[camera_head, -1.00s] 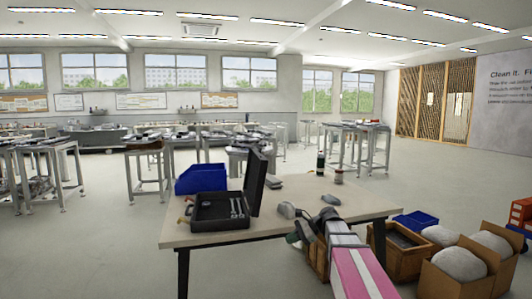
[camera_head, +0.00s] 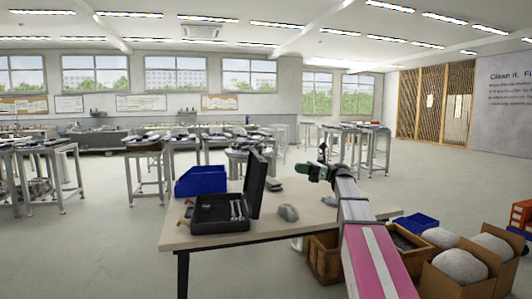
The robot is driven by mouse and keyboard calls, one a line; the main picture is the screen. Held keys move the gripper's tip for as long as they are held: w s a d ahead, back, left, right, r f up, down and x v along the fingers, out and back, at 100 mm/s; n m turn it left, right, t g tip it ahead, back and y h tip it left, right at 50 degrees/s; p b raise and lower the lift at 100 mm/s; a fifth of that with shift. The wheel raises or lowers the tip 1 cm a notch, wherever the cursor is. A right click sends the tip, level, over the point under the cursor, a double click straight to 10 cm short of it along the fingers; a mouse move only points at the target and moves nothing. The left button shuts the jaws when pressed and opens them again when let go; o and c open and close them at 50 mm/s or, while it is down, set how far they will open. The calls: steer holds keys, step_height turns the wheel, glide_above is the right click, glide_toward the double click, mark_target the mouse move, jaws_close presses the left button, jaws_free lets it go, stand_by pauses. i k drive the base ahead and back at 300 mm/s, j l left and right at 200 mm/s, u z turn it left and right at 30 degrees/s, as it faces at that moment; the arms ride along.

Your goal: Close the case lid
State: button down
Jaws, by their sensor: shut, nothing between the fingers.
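The black case (camera_head: 221,214) stands open on the near table (camera_head: 280,220), left of its middle. Silvery tools (camera_head: 237,210) lie inside the case. My gripper (camera_head: 323,152) is at the end of my pink and white arm, above the right part of the table. It is to the right of the lid and apart from it. The fingers are small and dark here, pointing up, and look shut with nothing held.
A blue bin (camera_head: 202,180) stands behind the case. A grey computer-mouse-like object (camera_head: 288,212) lies between the lid and my arm, and a dark item (camera_head: 274,184) lies behind the lid. Wooden crates (camera_head: 325,257) and a blue crate (camera_head: 416,222) stand on the floor at right.

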mark_target(256, 172)
steer(key=i, duration=1)
